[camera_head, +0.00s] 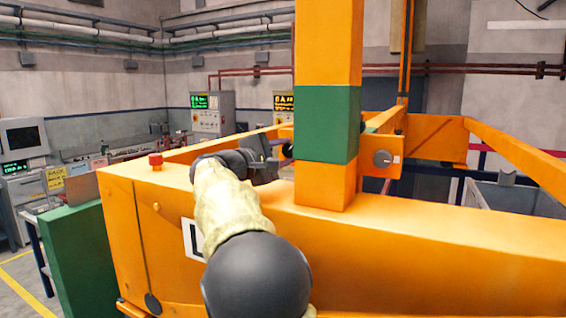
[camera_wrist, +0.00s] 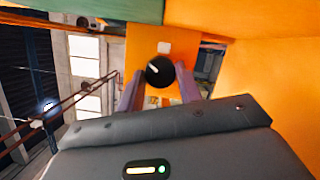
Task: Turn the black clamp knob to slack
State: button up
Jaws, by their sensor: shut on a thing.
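The black clamp knob (camera_wrist: 160,71) is a round dial with a white pointer line, on an orange plate (camera_wrist: 144,50). In the wrist view my gripper (camera_wrist: 159,76) has one finger on each side of it and is shut on it. The pointer line lies towards the left of the knob's face. In the head view my gripper (camera_head: 278,160) is at the left side of the orange post, by its green band. My gripper mostly hides the held knob there.
A similar dark knob (camera_head: 383,158) sits on an orange plate right of the orange post (camera_head: 328,45). The wide orange beam (camera_head: 420,230) runs below my arm. A red knob (camera_head: 155,161) stands on the beam's left end. A grey bin (camera_head: 505,195) is at right.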

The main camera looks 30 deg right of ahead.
jog(key=n+b, duration=0.1)
jog(key=n, duration=0.1)
jog(key=n+b, duration=0.1)
jog(key=n, duration=0.1)
jog(key=shift+f+t+h+b, duration=0.3)
jog(key=shift+f+t+h, duration=0.1)
jog(key=shift+n+t+b, duration=0.6)
jog(key=shift+n+b, duration=0.45)
jog(key=shift+n, duration=0.85)
jog(key=o, duration=1)
jog(key=shift+r, duration=0.1)
jog(key=b+v, duration=0.7)
jog(key=v, duration=1)
jog(key=shift+f+b, duration=0.3)
jog(key=shift+b, duration=0.1)
jog(key=shift+s, duration=0.1)
